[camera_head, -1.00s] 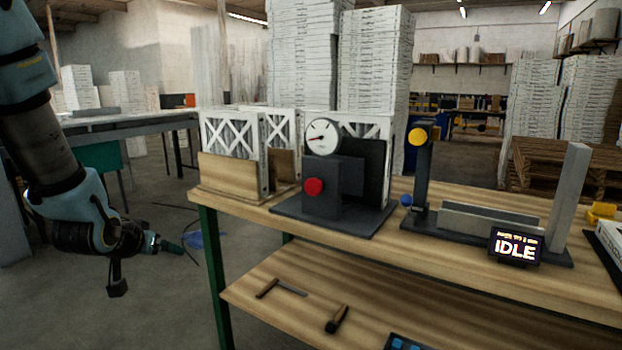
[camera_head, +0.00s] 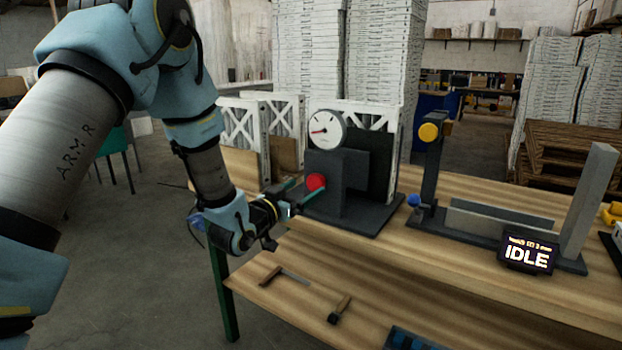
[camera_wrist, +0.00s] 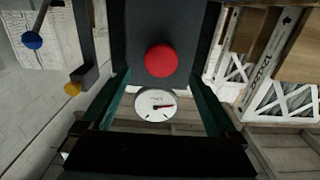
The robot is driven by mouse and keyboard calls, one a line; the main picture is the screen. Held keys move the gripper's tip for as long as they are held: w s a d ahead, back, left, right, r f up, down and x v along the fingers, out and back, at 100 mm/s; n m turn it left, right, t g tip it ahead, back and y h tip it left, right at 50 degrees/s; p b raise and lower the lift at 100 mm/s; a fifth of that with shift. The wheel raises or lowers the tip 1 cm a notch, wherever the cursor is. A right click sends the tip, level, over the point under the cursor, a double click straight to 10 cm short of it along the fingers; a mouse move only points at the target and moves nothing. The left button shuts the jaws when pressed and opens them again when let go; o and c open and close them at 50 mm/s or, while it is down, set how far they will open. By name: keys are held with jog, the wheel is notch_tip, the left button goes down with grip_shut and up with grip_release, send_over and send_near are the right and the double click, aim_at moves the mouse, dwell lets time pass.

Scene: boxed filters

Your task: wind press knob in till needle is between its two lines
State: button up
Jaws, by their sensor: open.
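The press (camera_head: 342,185) is a dark block on a dark base plate on the wooden bench. Its red knob (camera_head: 316,181) faces me. A white round gauge (camera_head: 326,129) sits on top, its red needle pointing to the left side of the dial; I cannot make out the two lines. My gripper (camera_head: 297,195) is close in front of the knob, fingers pointing at it. In the wrist view the knob (camera_wrist: 161,60) lies ahead between the two green fingers, which stand open on either side with gaps. The gauge (camera_wrist: 155,105) appears inverted there.
To the right, a grey fixture has a yellow knob (camera_head: 429,131), a blue knob (camera_head: 413,200) and a small display (camera_head: 529,254) reading IDLE. White-framed filters (camera_head: 247,124) stand behind the press. A handled tool (camera_head: 338,308) lies on the lower shelf.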

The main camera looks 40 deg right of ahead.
aim_at(314, 183)
jog(key=shift+p+x, duration=0.55)
jog(key=shift+x, duration=1.5)
jog(key=c, duration=1.4)
jog(key=shift+o, duration=0.2)
jog(key=shift+f+b, duration=0.1)
jog(key=shift+b, duration=0.35)
